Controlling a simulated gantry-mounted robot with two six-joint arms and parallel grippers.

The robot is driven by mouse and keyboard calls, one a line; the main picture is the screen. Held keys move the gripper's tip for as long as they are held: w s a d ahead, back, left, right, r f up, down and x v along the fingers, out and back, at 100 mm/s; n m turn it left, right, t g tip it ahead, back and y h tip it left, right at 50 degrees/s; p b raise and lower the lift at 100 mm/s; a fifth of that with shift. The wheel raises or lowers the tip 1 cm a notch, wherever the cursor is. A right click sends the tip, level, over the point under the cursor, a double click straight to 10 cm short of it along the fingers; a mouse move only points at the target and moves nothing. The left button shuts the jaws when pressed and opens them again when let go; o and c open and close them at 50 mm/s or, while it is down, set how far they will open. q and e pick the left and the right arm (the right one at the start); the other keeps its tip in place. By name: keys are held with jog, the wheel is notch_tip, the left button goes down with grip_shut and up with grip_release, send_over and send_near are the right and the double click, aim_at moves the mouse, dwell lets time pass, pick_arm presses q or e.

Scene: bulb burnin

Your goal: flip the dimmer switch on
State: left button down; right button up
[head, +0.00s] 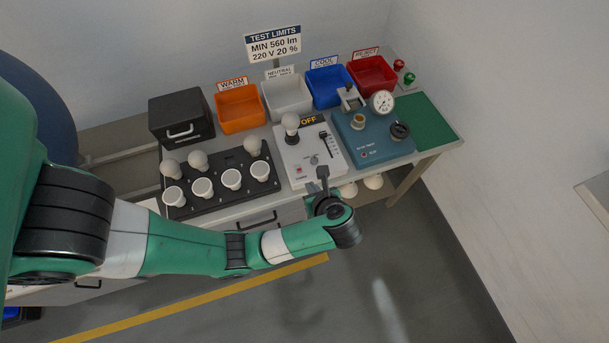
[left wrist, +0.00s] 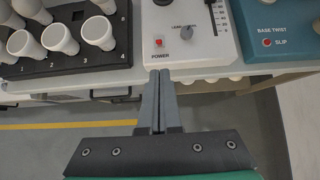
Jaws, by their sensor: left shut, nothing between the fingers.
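The white dimmer box (head: 296,156) stands at the front middle of the bench, with a bulb upright on it and a display reading OFF (head: 308,121). On its top are a red power switch (head: 298,170), a round knob (head: 314,159) and a slider (head: 325,143). The left wrist view shows the red switch (left wrist: 158,43) and the knob (left wrist: 186,31) close up. My left gripper (head: 322,170) is shut and empty, at the front edge of the box. In the left wrist view its fingertips (left wrist: 160,73) appear just below the switch, apart from it.
A black tray (head: 222,197) with several bulbs lies left of the box. A blue test unit (head: 378,147) with a gauge stands right. Orange (head: 239,109), white, blue and red bins line the back. The floor before the bench is clear.

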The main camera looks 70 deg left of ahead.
aim_at(299, 169)
pick_arm(q)
jog(key=shift+b+x, duration=3.85)
jog(key=shift+x, duration=1.2)
jog(key=shift+s, duration=0.1)
jog(key=shift+a+r, duration=0.1)
jog(key=shift+r, duration=0.05)
